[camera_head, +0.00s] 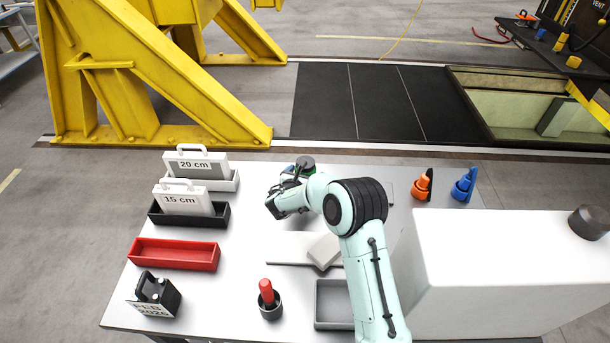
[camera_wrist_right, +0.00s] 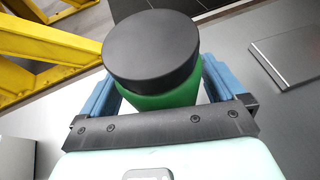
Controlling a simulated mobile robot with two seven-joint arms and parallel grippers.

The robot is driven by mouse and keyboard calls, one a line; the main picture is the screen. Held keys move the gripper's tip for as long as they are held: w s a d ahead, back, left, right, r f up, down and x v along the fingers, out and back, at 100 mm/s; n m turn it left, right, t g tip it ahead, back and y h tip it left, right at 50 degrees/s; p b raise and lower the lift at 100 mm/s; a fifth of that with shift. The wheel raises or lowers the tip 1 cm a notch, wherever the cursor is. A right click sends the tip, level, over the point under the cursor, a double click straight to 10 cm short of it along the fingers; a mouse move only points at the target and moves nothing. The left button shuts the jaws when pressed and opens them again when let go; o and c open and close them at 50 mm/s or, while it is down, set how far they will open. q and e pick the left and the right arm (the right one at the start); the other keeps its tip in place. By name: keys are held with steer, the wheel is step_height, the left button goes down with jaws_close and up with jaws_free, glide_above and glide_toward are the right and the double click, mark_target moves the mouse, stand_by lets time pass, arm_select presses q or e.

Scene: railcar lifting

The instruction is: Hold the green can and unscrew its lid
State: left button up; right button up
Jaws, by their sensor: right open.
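The green can (camera_wrist_right: 160,97) has a wide black lid (camera_wrist_right: 151,48) on top. In the head view, its dark lid (camera_head: 306,161) shows at the back of the white table, and my right arm hides most of its body. My right gripper (camera_head: 293,172) reaches to the can from the front. In the right wrist view, the blue fingers of my right gripper (camera_wrist_right: 158,86) stand on either side of the green body, below the lid. They are open around the can. Whether either finger touches it cannot be told. My left gripper is not in view.
The table (camera_head: 245,285) holds a red tray (camera_head: 175,256), a black tray (camera_head: 188,214) with a "15 cm" block (camera_head: 182,199), and a "20 cm" block (camera_head: 195,163). An orange bottle (camera_head: 422,185) and a blue bottle (camera_head: 464,186) stand at the right. A red-handled item (camera_head: 267,292) stands in front.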

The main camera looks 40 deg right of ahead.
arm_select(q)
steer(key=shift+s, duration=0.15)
arm_select(e)
steer(key=shift+s, duration=0.15)
steer(key=c, duration=1.3)
steer(key=shift+o, duration=0.2)
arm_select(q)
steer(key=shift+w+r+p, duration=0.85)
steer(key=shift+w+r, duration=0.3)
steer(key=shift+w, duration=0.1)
arm_select(e)
step_height(320, 180, up, 20)
